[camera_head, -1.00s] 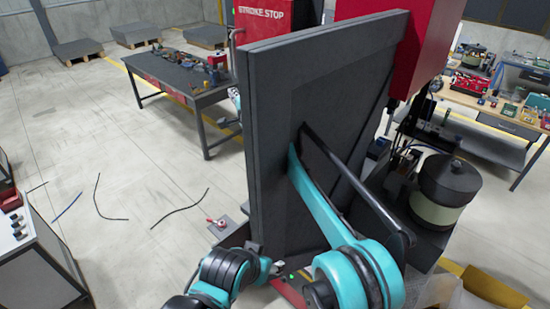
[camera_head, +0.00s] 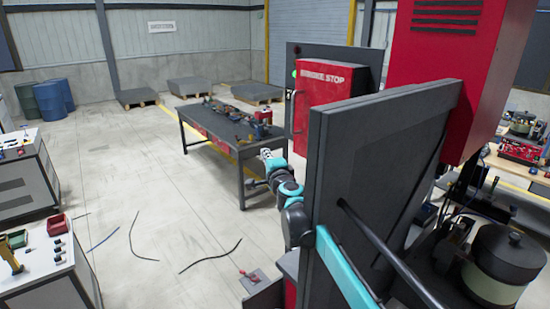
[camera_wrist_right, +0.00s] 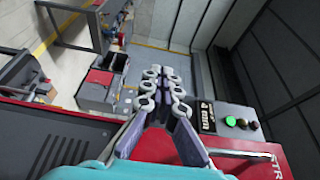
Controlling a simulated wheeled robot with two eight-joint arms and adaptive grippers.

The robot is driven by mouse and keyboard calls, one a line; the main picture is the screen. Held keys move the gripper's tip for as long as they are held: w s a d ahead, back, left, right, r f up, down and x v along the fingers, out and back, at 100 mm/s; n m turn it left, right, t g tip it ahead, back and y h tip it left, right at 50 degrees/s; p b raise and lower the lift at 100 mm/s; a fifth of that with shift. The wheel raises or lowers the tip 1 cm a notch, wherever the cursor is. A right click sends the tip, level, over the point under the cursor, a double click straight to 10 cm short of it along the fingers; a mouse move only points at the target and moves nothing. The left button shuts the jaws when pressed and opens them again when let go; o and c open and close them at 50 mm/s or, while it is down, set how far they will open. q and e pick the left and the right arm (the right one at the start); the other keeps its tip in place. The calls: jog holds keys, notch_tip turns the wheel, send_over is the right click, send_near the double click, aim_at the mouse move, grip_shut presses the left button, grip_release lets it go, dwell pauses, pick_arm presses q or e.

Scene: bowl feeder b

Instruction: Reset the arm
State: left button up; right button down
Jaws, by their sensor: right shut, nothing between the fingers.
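My right gripper (camera_head: 266,154) shows in the head view past the left edge of a tall dark grey panel (camera_head: 350,150), raised in front of the workbench. Its teal and black arm is partly hidden by the panel. In the right wrist view the two fingers of my right gripper (camera_wrist_right: 167,75) lie close together, shut and empty. My left gripper is in neither current view.
A red cabinet marked STOP (camera_head: 325,100) stands behind the panel. A workbench with parts (camera_head: 215,125) is beyond the gripper. A bowl feeder (camera_head: 500,265) is at the right. A control box with buttons (camera_wrist_right: 235,122) is near the fingers. Cables lie on open floor.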

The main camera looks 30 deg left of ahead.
jog(key=s+a, duration=0.2)
jog(key=s, duration=0.4)
jog(key=s+d+f+n+g+h+b, duration=0.1)
jog(key=d+f+n+b, duration=0.35)
jog(key=d, duration=0.95)
jog(key=s+d+f+n+g+h+b, duration=0.1)
jog(key=d+f+n+b, duration=0.1)
jog(key=d+f+b, duration=0.85)
pick_arm(q)
notch_tip(320, 180, down, 26)
jog(key=b, duration=1)
jog(key=shift+w+d+b, duration=0.3)
jog(key=shift+w+b, duration=0.05)
jog(key=shift+w, duration=0.05)
pick_arm(e)
jog(key=s+d+f+g+h, duration=0.1)
jog(key=s+d+f+h, duration=0.2)
jog(key=s+d+f, duration=0.5)
jog(key=s+d+f+n+g+h, duration=0.1)
jog(key=s+d+f+h, duration=0.3)
jog(key=s+d+f, duration=0.4)
jog(key=s+d+f+n+g+h, duration=0.1)
jog(key=s+d+f+h, duration=0.3)
jog(key=d+f, duration=1.5)
jog(key=s+d, duration=0.4)
jog(key=d, duration=0.1)
jog(key=shift+s+d+f+g, duration=0.15)
jog(key=shift+s+d+g, duration=0.1)
jog(key=shift+s+g, duration=0.1)
